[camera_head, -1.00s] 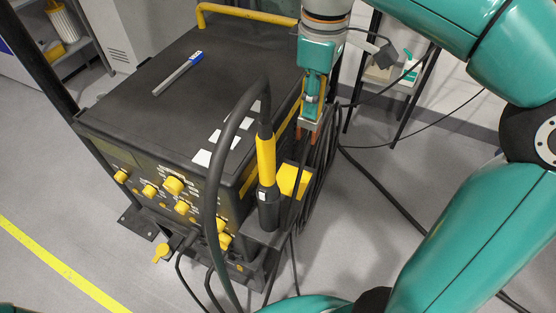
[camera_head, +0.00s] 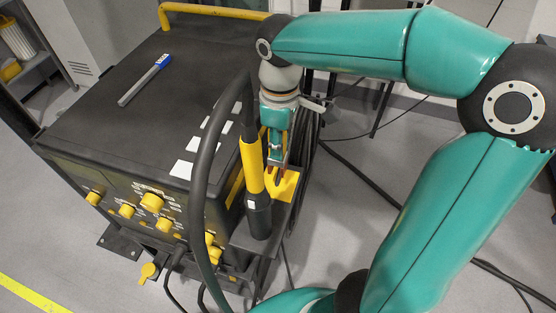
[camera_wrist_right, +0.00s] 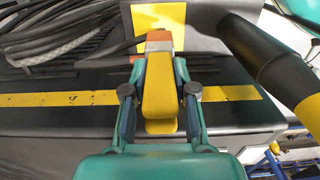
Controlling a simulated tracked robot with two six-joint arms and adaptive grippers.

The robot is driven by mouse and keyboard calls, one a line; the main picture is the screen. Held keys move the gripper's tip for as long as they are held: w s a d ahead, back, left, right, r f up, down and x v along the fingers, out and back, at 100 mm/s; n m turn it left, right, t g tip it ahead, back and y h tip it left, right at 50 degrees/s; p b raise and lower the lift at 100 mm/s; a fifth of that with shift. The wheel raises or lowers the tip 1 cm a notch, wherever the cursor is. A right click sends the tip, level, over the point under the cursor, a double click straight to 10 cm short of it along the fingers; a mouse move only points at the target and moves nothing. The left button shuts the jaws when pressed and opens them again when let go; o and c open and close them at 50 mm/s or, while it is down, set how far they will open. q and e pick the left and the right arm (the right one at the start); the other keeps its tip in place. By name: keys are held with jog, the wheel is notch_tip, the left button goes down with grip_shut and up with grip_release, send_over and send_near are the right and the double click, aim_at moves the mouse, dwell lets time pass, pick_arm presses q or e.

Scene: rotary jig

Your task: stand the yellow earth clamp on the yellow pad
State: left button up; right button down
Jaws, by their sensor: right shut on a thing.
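The yellow earth clamp (camera_wrist_right: 158,88) is between the fingers of my right gripper (camera_wrist_right: 158,95), its orange end pointing away from the palm. In the head view my right gripper (camera_head: 276,150) points down beside the black machine, shut on the clamp. The clamp's orange-brown end (camera_head: 279,174) shows below the fingers, over the yellow pad (camera_head: 289,187). The pad also shows in the right wrist view (camera_wrist_right: 158,16), just beyond the orange end. I cannot tell whether clamp and pad touch. My left gripper is not in view.
A yellow-and-black torch (camera_head: 252,165) stands upright close to the left of the gripper, its thick cable arching over. Dark cables (camera_wrist_right: 60,35) hang beside the pad. A pen (camera_head: 145,80) and white labels lie on the machine's top (camera_head: 190,70).

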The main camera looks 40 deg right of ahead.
jog(key=shift+f+b, duration=0.35)
jog(key=shift+f, duration=2.1)
jog(key=shift+f, duration=0.1)
jog(key=c, duration=0.9)
grip_release()
jog(key=shift+r, duration=0.2)
notch_tip(320, 180, up, 12)
jog(key=shift+f+p, duration=0.1)
jog(key=shift+p, duration=0.95)
